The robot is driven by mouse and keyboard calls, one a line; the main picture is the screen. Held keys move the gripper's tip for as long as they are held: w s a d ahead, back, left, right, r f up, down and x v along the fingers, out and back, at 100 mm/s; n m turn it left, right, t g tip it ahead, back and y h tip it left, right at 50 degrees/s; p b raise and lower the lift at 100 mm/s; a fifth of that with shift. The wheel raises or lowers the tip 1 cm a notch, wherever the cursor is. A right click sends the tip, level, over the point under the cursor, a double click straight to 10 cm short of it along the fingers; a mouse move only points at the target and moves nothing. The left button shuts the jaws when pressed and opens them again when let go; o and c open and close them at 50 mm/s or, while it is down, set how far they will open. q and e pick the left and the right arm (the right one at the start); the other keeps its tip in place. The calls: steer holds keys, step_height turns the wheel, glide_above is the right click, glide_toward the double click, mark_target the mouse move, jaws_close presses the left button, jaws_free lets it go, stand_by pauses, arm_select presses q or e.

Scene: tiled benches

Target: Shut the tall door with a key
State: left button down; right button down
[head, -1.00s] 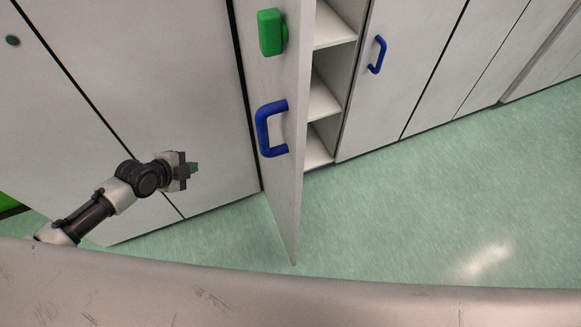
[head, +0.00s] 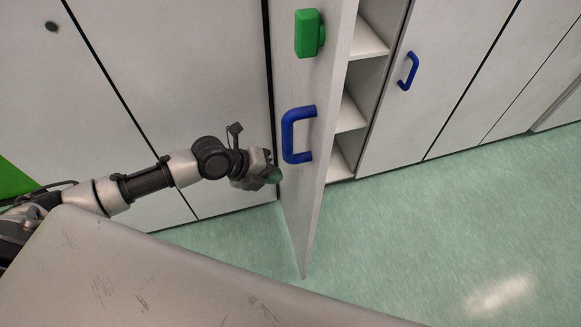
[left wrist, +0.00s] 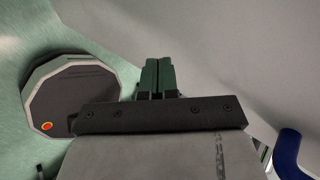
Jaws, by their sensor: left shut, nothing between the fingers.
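The tall door (head: 318,158) stands open, its edge swung out toward me. A blue handle (head: 292,135) and a green block (head: 308,34) above it sit on its outer face; I cannot tell whether the block is the key. My left gripper (head: 273,176) is shut and empty, just left of that face and a little below and left of the handle. In the left wrist view the closed fingers (left wrist: 157,75) point toward a grey surface, with part of the blue handle (left wrist: 290,156) at the lower right. Contact with the door is unclear. My right gripper is out of view.
Open shelves (head: 351,114) show behind the door. To the right is a closed cabinet door with a blue handle (head: 408,71). Closed grey panels (head: 170,70) stand at the left. The green floor (head: 440,230) to the right is clear.

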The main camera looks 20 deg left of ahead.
mark_target(300, 174)
arm_select(q)
steer(key=w+d, duration=0.1)
steer(key=w+d+p, duration=0.1)
steer(key=d, duration=0.1)
steer(key=shift+w+d+f, duration=0.1)
steer(key=shift+w+d, duration=0.05)
steer(key=shift+d, duration=0.2)
steer(key=shift+d, duration=0.1)
